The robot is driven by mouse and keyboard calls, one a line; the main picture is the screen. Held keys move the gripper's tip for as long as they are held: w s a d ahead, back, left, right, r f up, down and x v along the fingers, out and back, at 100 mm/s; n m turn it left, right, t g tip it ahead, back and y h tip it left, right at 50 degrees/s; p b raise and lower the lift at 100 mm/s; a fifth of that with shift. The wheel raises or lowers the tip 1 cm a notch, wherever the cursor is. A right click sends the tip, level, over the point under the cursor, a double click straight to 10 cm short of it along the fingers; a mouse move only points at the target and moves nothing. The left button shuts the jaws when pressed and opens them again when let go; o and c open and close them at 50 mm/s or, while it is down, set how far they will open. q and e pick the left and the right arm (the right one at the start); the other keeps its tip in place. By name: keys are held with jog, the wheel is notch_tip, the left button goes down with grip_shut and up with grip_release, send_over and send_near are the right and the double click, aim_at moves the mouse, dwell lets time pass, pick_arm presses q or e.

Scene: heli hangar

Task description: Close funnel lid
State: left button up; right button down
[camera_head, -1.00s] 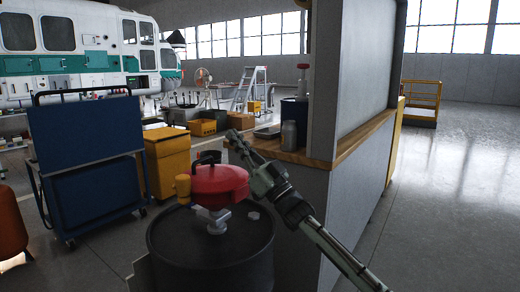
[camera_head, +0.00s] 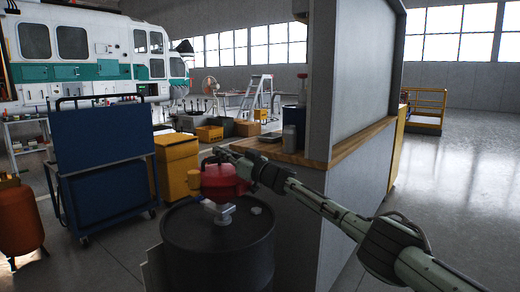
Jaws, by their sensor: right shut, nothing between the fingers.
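The red funnel (camera_head: 221,183) stands on top of a dark drum (camera_head: 215,248), with a pale metal fitting (camera_head: 219,212) below it and a yellow part (camera_head: 177,181) at its left. Its lid is hard to tell apart from the red body, and my gripper hides part of the top, so I cannot tell how far it is open. My right gripper (camera_head: 217,155) is shut and empty at the funnel's upper edge. I cannot tell whether it touches. My left gripper is not in view.
A grey partition with a wooden ledge (camera_head: 345,150) stands close to the right of the drum, behind my right arm. A blue cart (camera_head: 100,135) and a yellow cabinet (camera_head: 177,165) stand at the left. An orange tank (camera_head: 18,215) is at the far left. Open floor lies at right.

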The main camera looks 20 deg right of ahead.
jog(key=shift+w+a+f, duration=0.3)
jog(key=shift+f, duration=0.35)
jog(key=shift+f, duration=0.1)
